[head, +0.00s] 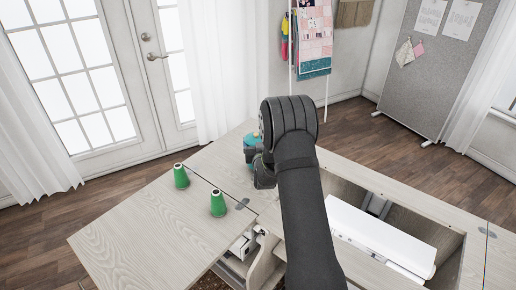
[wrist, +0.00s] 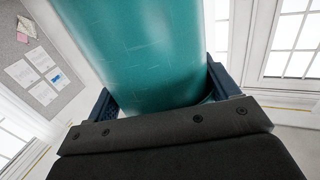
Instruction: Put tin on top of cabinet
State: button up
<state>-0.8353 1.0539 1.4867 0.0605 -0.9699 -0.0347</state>
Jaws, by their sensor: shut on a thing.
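A teal tin (wrist: 140,50) fills the upper middle of the wrist view, between the two fingers of my gripper (wrist: 165,88). My gripper is shut on it. In the head view a small part of the teal tin (head: 244,144) shows to the left of my dark arm, which hides the rest of it and most of my gripper (head: 252,160). The cabinet (head: 140,220) is pale wood with a flat top. The tin appears over its back part; I cannot tell whether it touches the top.
Two green thread spools (head: 181,176) stand on the left leaf of the cabinet top. A white machine (head: 380,238) sits in the open recess at the right. An open compartment (head: 245,250) is at the front. The left leaf has free room.

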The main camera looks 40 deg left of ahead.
jog(key=shift+f, duration=1.35)
jog(key=shift+f, duration=0.1)
jog(key=o, duration=1.3)
jog(key=shift+f, duration=0.1)
jog(key=shift+r, duration=0.2)
jog(key=v, duration=1.2)
